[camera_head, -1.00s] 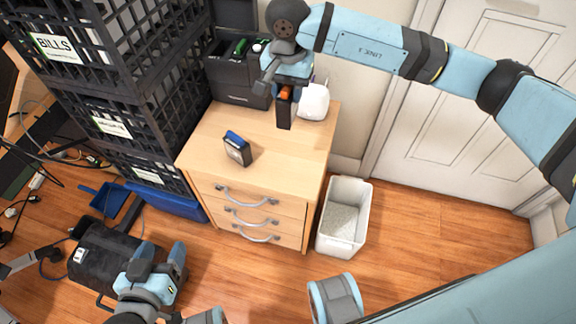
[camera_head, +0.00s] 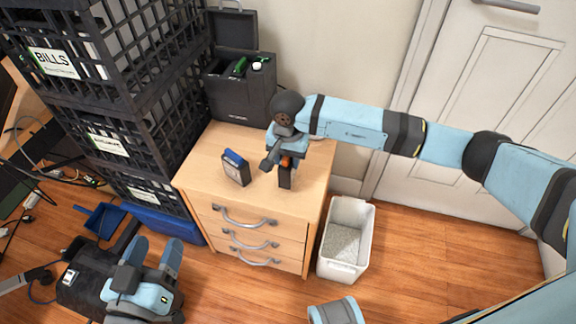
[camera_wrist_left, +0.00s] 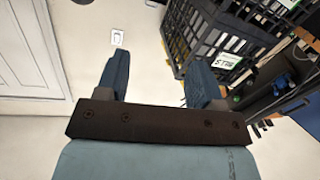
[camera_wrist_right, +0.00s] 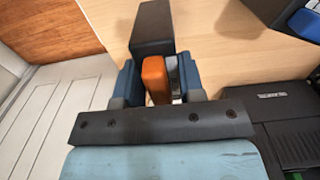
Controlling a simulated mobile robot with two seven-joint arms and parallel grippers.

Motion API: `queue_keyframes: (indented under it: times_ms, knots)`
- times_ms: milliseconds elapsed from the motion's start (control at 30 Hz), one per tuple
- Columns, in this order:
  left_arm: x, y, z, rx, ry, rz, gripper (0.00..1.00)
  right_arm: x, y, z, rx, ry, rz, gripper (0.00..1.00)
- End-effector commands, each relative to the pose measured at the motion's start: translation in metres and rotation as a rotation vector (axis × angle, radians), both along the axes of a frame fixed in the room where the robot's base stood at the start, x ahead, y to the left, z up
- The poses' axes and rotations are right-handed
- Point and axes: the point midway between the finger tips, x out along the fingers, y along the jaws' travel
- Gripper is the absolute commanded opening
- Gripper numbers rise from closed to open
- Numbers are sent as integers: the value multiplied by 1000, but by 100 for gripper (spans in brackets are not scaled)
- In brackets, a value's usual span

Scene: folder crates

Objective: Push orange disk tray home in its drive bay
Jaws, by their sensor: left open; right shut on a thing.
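The orange disk tray (camera_head: 285,178) is dark with an orange end. My right gripper (camera_head: 288,160) is shut on that orange end, over the right part of the wooden cabinet top. In the right wrist view the orange end (camera_wrist_right: 156,80) is between the fingers and the dark body (camera_wrist_right: 152,28) extends beyond them. I cannot tell if it touches the top. The black drive box (camera_head: 240,100) stands at the back of the cabinet, lid up, with green-marked parts inside. My left gripper (camera_head: 157,254) is open and empty at lower left; its fingers show in the left wrist view (camera_wrist_left: 155,85).
A blue-topped disk tray (camera_head: 236,170) stands on the cabinet top (camera_head: 212,160), left of my right gripper. Black stacked crates (camera_head: 150,110) rise at left. A white bin (camera_head: 368,220) stands on the floor at right. The front of the cabinet top is clear.

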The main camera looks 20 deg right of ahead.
Motion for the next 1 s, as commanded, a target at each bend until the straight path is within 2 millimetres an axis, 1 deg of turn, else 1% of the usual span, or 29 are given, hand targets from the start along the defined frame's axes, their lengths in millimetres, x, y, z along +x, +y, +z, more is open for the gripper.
queue_keyframes:
  times_ms: [33, 100, 167, 300, 633, 667, 700, 767, 1000]
  knots:
    - [0, -1, -3, -4, -4, -2, 61, -1, 0, -11, 0, 4, -1, 2]
    - [-1, -2, -2, -17, -20, -6, 61, -1, 0, -22, 0, 4, -1, 2]
    - [-1, -3, 4, -29, -41, -10, 61, -1, 0, -28, 0, 1, -1, 2]
    - [-1, -3, 18, -37, -73, -17, 61, 0, 0, -28, 0, 0, 0, 2]
    - [0, -4, 15, -45, -82, -20, 61, 0, 0, -32, 0, 1, 0, 2]
    - [0, -5, 16, -48, -87, -21, 61, -1, 0, -33, 0, 1, 0, 38]
    - [-1, -6, 17, -50, -87, -22, 61, -1, 0, -32, 0, 1, 0, 47]
    - [-1, -7, 18, -52, -86, -23, 61, -1, 0, -32, 0, 1, 0, 61]
    - [-1, -7, 19, -58, -85, -20, 61, -1, 0, -32, 0, 1, 0, 61]
